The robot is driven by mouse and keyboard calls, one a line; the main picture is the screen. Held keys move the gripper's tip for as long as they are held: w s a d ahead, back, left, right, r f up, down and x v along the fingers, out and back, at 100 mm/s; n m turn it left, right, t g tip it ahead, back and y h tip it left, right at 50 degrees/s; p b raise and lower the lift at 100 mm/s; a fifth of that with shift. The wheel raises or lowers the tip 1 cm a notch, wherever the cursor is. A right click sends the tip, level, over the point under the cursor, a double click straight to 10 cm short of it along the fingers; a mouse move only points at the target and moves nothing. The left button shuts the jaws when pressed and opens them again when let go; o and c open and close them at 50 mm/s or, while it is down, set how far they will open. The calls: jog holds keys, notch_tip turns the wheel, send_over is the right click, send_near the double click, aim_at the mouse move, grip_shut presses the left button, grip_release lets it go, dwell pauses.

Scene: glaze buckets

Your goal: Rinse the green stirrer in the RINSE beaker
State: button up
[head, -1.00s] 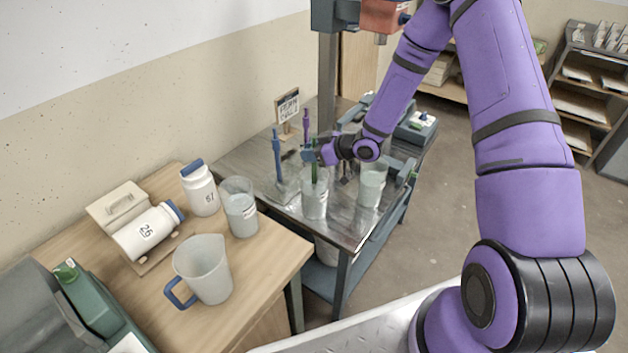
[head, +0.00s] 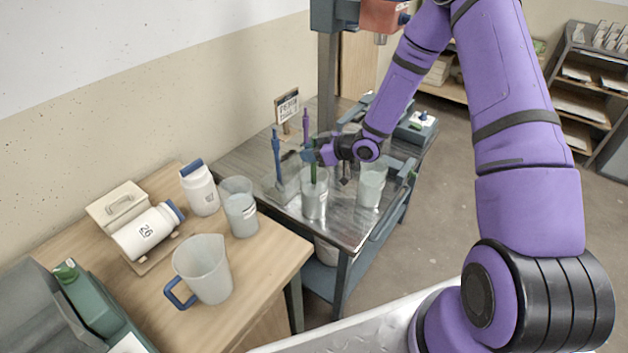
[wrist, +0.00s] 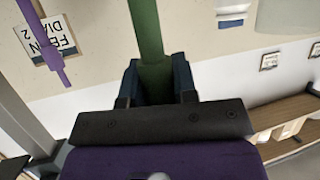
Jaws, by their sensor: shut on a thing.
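My gripper (head: 313,156) is shut on the green stirrer (head: 313,173), which stands upright. In the wrist view the green shaft (wrist: 147,40) runs between the two dark blue jaws (wrist: 157,82). In the head view the stirrer's lower part is at or inside the mouth of a clear beaker (head: 314,200) on the metal cart. Its tip is hard to make out. A second beaker (head: 371,188) stands to the right, and another (head: 240,210) stands on the wooden table. I cannot read which one is marked RINSE.
A blue stirrer (head: 278,160) and a purple stirrer (head: 306,127) stand upright close by on the metal cart (head: 262,160). A sign (head: 287,106) stands behind. A jug (head: 203,270) and white bottles (head: 199,190) crowd the wooden table.

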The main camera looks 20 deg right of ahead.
notch_tip(320, 180, up, 15)
dwell(2.0)
jog(key=shift+r, duration=0.15)
dwell(1.0)
jog(key=shift+r, duration=1.95)
jog(key=shift+f, duration=0.1)
